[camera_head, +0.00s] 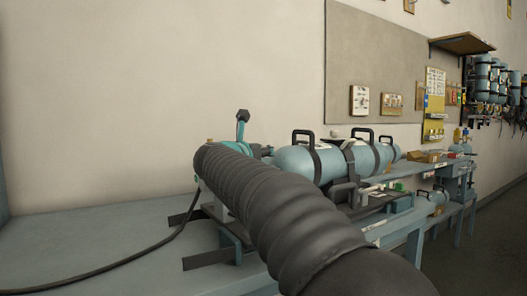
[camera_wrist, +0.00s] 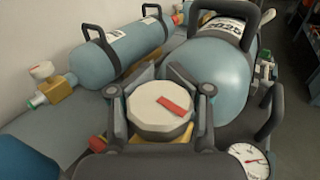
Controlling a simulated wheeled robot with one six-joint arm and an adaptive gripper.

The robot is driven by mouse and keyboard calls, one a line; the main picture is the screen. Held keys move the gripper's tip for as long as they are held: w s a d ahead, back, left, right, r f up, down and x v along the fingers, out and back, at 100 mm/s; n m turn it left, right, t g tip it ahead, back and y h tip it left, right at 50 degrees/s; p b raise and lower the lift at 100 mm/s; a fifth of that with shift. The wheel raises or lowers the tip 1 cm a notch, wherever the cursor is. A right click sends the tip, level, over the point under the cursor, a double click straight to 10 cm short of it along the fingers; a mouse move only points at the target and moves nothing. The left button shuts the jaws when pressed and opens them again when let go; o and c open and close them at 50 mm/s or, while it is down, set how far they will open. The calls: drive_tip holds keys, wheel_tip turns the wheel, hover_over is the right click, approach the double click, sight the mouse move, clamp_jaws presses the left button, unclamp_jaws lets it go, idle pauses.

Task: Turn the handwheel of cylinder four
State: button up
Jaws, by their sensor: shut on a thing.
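In the wrist view, a faceted white handwheel (camera_wrist: 155,120) with a red mark on its top sits in front of a large light-blue cylinder (camera_wrist: 212,70). The cylinder has a white label, only partly readable, and black carrying handles. My gripper (camera_wrist: 161,92) is shut on this handwheel, with dark fingers on its left and right sides. A bit of yellow valve body shows below the wheel. In the head view, my ribbed black arm hides the gripper and the handwheel. I cannot read which cylinder number this is.
A round gauge (camera_wrist: 249,160) is at lower right. In the head view, the grey-blue bench (camera_head: 95,245) has free room at left, crossed by a black hose (camera_head: 135,264).

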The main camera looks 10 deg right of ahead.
drive_tip(key=shift+a+r, duration=0.1)
drive_tip(key=shift+a, duration=0.05)
drive_tip(key=o, duration=1.1)
drive_tip(key=shift+a, duration=0.1)
drive_tip(key=shift+r, duration=0.55)
wheel_tip(320, 180, up, 9)
drive_tip(key=shift+f, duration=0.1)
